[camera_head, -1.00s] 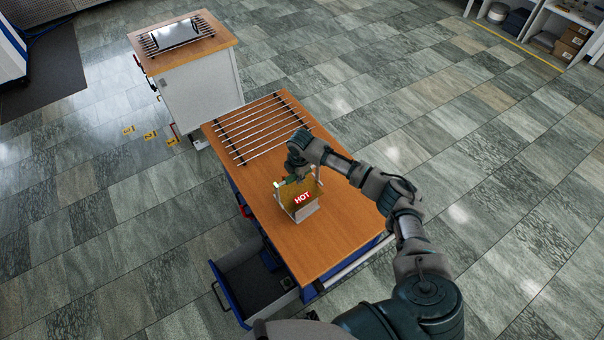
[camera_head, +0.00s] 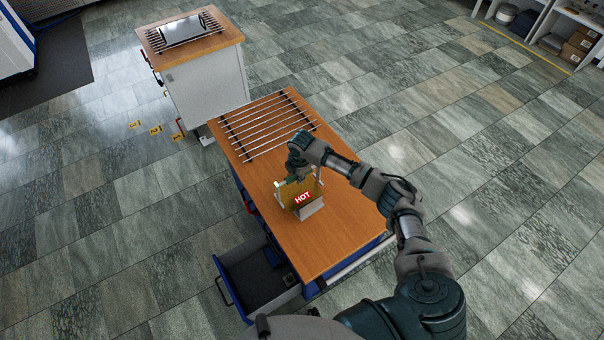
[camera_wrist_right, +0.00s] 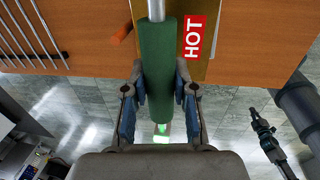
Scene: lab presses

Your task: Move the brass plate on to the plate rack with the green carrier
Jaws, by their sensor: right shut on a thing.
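The brass plate (camera_head: 288,196) with a red HOT label (camera_head: 303,197) is upright in a pale stand (camera_head: 311,210) on the wooden bench top. In the right wrist view, part of the brass plate (camera_wrist_right: 204,68) shows beside the carrier. My right gripper (camera_wrist_right: 160,95) is shut on the green carrier (camera_wrist_right: 157,55), a green grip with a metal rod. The arm hides where carrier and plate meet. The plate rack (camera_head: 265,122), a row of metal rods, is at the bench's far end and looks empty. A dark jointed part (camera_wrist_right: 266,134), possibly my left gripper, shows in the wrist view; its jaws are unclear.
A far cabinet (camera_head: 208,93) bears another rod rack with a shiny dark-edged plate (camera_head: 182,28) on it. A drawer (camera_head: 255,285) stands open on the bench's left side. Bare bench top lies between stand and rack, and in front of the stand.

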